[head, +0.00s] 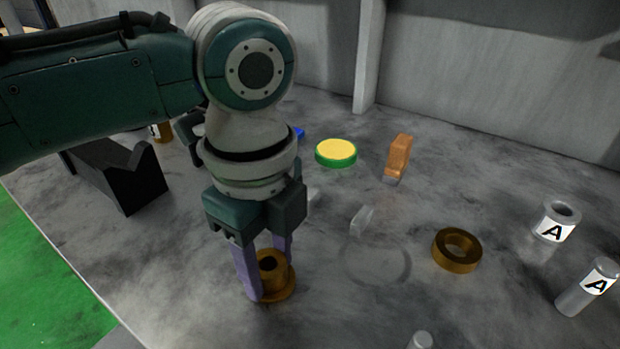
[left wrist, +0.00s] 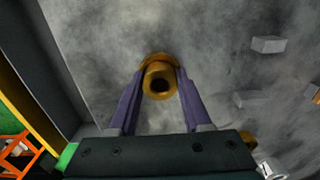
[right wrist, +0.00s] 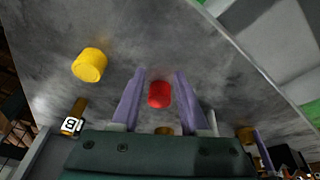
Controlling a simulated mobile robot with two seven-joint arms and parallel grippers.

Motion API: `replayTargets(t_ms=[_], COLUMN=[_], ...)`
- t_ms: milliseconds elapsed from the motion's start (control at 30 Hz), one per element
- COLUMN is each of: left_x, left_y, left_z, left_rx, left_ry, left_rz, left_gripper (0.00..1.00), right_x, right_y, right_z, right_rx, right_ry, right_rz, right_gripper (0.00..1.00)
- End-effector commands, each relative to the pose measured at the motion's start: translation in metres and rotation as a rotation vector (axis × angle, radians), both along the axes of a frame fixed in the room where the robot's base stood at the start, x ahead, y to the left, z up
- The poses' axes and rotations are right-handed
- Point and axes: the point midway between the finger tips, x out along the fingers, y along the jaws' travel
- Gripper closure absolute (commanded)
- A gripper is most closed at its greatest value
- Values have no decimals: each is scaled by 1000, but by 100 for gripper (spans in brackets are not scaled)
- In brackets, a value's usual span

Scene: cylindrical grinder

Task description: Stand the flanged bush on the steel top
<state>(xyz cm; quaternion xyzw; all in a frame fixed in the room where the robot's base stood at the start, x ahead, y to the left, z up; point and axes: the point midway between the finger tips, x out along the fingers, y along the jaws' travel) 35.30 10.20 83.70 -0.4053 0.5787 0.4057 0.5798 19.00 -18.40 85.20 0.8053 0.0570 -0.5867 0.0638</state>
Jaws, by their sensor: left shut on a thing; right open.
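My left gripper (head: 264,275) points down and is shut on the bush, with a purple finger on either side. In the left wrist view the bush (left wrist: 158,80) shows its bore between the fingertips (left wrist: 155,78), its flange on the far side. My right gripper (right wrist: 160,82) is open; a red cylinder (right wrist: 159,95) shows between its fingers. It is outside the head view.
A black V-shaped block (head: 118,175) is left. The top's edge is at lower left.

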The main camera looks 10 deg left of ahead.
Motion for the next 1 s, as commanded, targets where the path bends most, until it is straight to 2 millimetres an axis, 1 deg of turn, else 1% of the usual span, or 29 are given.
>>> replayTargets(t_ms=[233, 367, 400, 633, 867, 967, 1000], left_x=[0, 0, 0, 0, 0, 0, 1], left_y=[0, 0, 0, 0, 0, 0, 0], left_z=[0, -4, -4, -4, -3, 2, 7], left_rx=[-1, 0, 0, 0, 0, -2, -2], left_ry=[-2, -1, 0, 0, 0, -2, -2], left_rz=[-1, 0, 0, 0, 0, 0, 0], left_gripper=[100, 100, 48, 22, 21, 21, 21], right_x=[0, 0, 0, 0, 0, 0, 0], right_y=[0, 0, 0, 0, 1, 1, 1], right_z=[0, -1, -1, -1, 0, 2, 4], right_rx=[0, 0, 0, 0, 3, 3, 3], right_ry=[-1, -1, -1, -1, -2, -2, -2], right_rz=[0, 0, 0, -1, -1, -2, -3], right_gripper=[56, 56, 56, 56, 56, 56, 56])
